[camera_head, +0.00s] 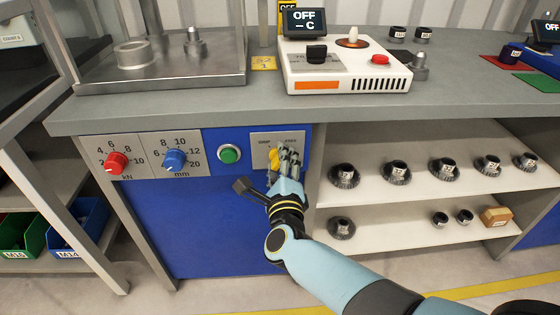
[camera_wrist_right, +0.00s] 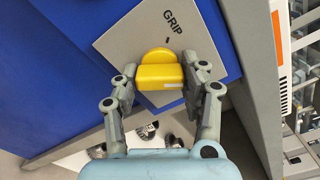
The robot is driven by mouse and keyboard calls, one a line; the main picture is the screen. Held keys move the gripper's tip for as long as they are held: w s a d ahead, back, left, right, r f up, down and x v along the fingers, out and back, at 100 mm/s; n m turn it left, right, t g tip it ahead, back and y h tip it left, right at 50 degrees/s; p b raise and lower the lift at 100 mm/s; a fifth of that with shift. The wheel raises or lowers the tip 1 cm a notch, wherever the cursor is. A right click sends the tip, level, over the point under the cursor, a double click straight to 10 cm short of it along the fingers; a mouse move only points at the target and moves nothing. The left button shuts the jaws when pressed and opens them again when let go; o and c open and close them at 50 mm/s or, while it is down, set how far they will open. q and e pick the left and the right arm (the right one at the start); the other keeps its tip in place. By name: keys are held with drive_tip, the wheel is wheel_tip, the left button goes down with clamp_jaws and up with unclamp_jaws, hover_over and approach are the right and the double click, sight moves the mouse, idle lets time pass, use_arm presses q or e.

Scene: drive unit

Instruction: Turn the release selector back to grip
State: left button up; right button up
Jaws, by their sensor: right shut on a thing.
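The release selector is a yellow knob (camera_head: 273,158) on a small grey plate (camera_head: 262,139) at the right end of the blue panel. In the right wrist view the knob (camera_wrist_right: 160,73) has a round base and a thick bar, with the word GRIP and a short tick on the plate (camera_wrist_right: 128,38) beside it. My right gripper (camera_head: 284,160) has its fingers on both sides of the bar, shut on it; it also shows in the wrist view (camera_wrist_right: 161,78). The other label is unreadable in the head view. My left gripper is not in view.
A green button (camera_head: 229,154), a blue dial (camera_head: 174,160) and a red dial (camera_head: 116,163) sit left of the selector. The worktop edge (camera_head: 200,117) overhangs above. Shelves (camera_head: 400,205) with several toothed parts stand to the right.

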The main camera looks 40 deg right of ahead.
drive_tip(key=n, duration=0.2)
drive_tip(key=shift+r+n+p, duration=0.1)
drive_tip(key=shift+n+p, duration=0.2)
drive_tip(key=shift+p, duration=0.1)
drive_tip(key=n+p, duration=0.1)
drive_tip(key=n, duration=0.4)
drive_tip(key=shift+n+p, duration=0.3)
drive_tip(key=shift+p, duration=0.05)
drive_tip(key=n+p, duration=0.1)
drive_tip(key=n, duration=0.3)
drive_tip(key=shift+a, duration=0.1)
drive_tip(key=shift+n+p, duration=0.4)
drive_tip(key=shift+n, duration=0.7)
drive_tip(key=shift+s, duration=0.1)
drive_tip(key=o, duration=1.2)
